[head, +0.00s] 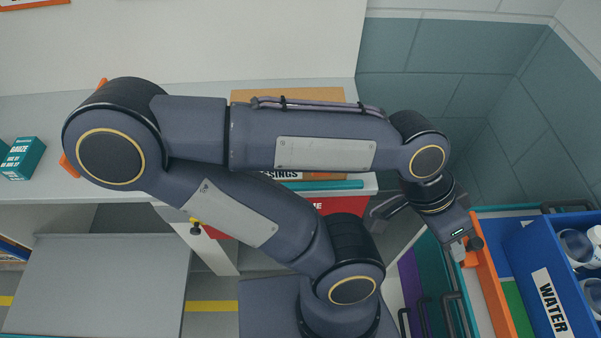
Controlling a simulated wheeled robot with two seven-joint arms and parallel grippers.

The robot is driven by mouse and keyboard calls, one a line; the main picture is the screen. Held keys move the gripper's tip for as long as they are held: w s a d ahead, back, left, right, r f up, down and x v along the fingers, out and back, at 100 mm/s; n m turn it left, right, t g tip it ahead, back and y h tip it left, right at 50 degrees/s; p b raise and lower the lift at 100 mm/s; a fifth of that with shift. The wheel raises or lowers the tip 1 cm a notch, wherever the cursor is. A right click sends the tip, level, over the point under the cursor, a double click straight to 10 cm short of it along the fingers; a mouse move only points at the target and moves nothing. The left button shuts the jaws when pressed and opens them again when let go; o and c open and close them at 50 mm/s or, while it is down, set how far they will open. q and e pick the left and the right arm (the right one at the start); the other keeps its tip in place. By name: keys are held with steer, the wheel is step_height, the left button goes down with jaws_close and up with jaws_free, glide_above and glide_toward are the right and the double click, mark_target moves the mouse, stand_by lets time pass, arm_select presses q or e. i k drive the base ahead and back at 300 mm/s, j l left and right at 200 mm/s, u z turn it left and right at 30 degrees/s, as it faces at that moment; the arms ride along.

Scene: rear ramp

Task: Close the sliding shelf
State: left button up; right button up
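One of my arms, seemingly the left, fills the middle of the head view. It bends at the far left and reaches back to the right. Its gripper (468,251) is at the right, beside the orange edge of a unit with coloured panels. Its fingertips are small and partly hidden, so I cannot tell its opening or whether it touches the edge. My other gripper is out of view. A flat grey panel (95,285), possibly the sliding shelf, sticks out below the white counter at the lower left. My arm hides part of the area beside it.
The pale counter (40,115) along the back wall bears a teal gauze box (22,158). A red bin (335,203) shows partly behind my arm. A blue bin labelled WATER (540,265) holds white containers at the right. Grey tiled walls close off the back right corner.

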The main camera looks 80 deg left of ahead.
mark_target(85, 284)
steer(key=l+u, duration=0.15)
steer(key=u, duration=0.3)
steer(key=k+l+u, duration=0.1)
steer(key=u, duration=0.35)
steer(key=k+l+u, duration=0.1)
steer(key=u, duration=4.35)
steer(key=i+j, duration=0.15)
steer(key=i, duration=0.25)
steer(key=i+j, duration=0.2)
steer(key=i, duration=0.15)
steer(key=i+z, duration=0.15)
steer(key=z, duration=0.25)
steer(key=i+j+z, duration=0.1)
steer(key=z, duration=0.35)
steer(key=i+j+z, duration=0.1)
steer(key=z, duration=0.3)
steer(key=j+z, duration=0.25)
steer(key=z, duration=0.85)
steer(key=i+j, duration=0.05)
